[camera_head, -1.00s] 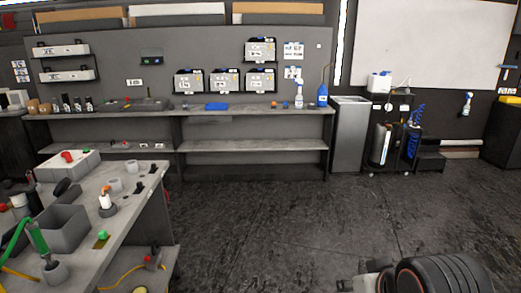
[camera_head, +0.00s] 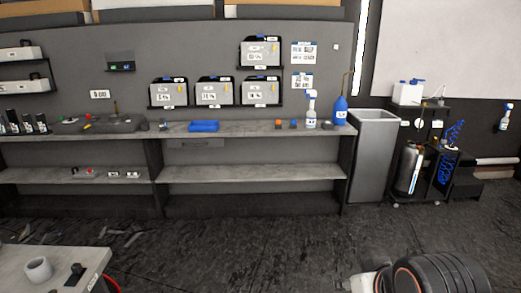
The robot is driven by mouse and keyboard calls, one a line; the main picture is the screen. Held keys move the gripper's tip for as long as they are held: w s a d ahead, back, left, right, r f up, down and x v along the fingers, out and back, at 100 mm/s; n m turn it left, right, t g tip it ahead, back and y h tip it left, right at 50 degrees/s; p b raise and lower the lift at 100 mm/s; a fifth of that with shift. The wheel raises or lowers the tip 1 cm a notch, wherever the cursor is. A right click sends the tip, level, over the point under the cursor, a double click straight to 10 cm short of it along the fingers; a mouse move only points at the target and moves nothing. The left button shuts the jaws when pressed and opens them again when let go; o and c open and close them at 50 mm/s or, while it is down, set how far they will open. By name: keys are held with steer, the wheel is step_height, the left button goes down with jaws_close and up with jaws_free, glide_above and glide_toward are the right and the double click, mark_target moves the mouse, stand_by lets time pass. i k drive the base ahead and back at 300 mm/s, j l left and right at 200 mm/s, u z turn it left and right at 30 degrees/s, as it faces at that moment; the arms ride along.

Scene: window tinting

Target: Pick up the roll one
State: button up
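I cannot make out anything that is clearly roll one. The wall boxes hang above the back bench: one upper box (camera_head: 260,53) and a lower row of boxes, including the left one (camera_head: 169,94), the middle one (camera_head: 214,93) and the right one (camera_head: 260,92). Their labels are too small to read. Long pale and brown items (camera_head: 285,11) lie along the top of the wall, cut off by the picture's edge. My gripper is not in view.
The back bench (camera_head: 250,133) holds a blue tray (camera_head: 203,126), a spray bottle (camera_head: 311,110) and a blue bottle (camera_head: 340,110). A grey bin (camera_head: 374,155) and a black cart (camera_head: 430,140) stand right of it. A table corner (camera_head: 60,265) is at lower left.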

mark_target(28, 122)
steer(key=i+j, duration=0.1)
steer(key=i, duration=0.95)
steer(key=i+j, duration=0.1)
steer(key=i, duration=0.95)
steer(key=i+j+z, duration=0.25)
steer(key=i, duration=0.15)
steer(key=i+j+z, duration=0.25)
steer(key=i, duration=0.15)
steer(key=u, duration=2.55)
steer(key=k+l, duration=0.05)
